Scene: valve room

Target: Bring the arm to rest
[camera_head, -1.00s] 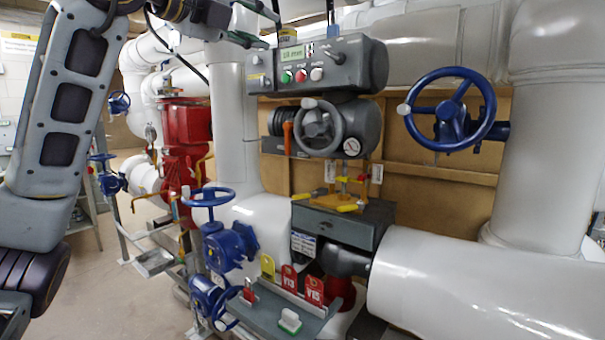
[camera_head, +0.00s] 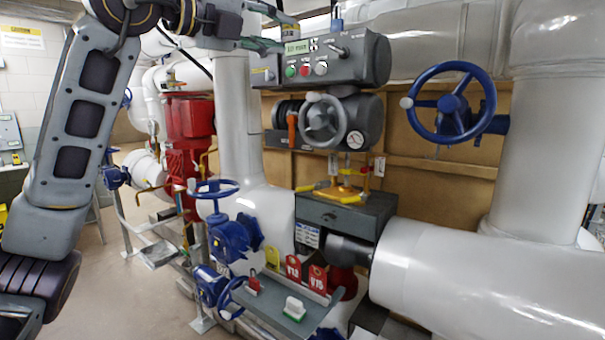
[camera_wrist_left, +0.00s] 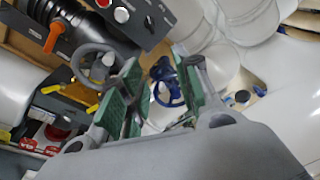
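My left arm comes in from the left in the head view and reaches across the top. Its gripper (camera_head: 284,32) is high, in front of or beside the left end of the grey control box (camera_head: 350,58); I cannot tell the exact gap. In the left wrist view the left gripper (camera_wrist_left: 158,82) has its two green-padded fingers apart, with nothing held between them. A blue handwheel (camera_wrist_left: 166,82) shows in the background through the gap. My right gripper is not in view.
A grey handwheel (camera_head: 323,121) sits below the control box. A large blue handwheel (camera_head: 452,102) is at the right, and another (camera_head: 217,189) stands lower left. A tray (camera_head: 272,308) holds red and yellow tags. Open floor (camera_head: 110,285) lies at the lower left.

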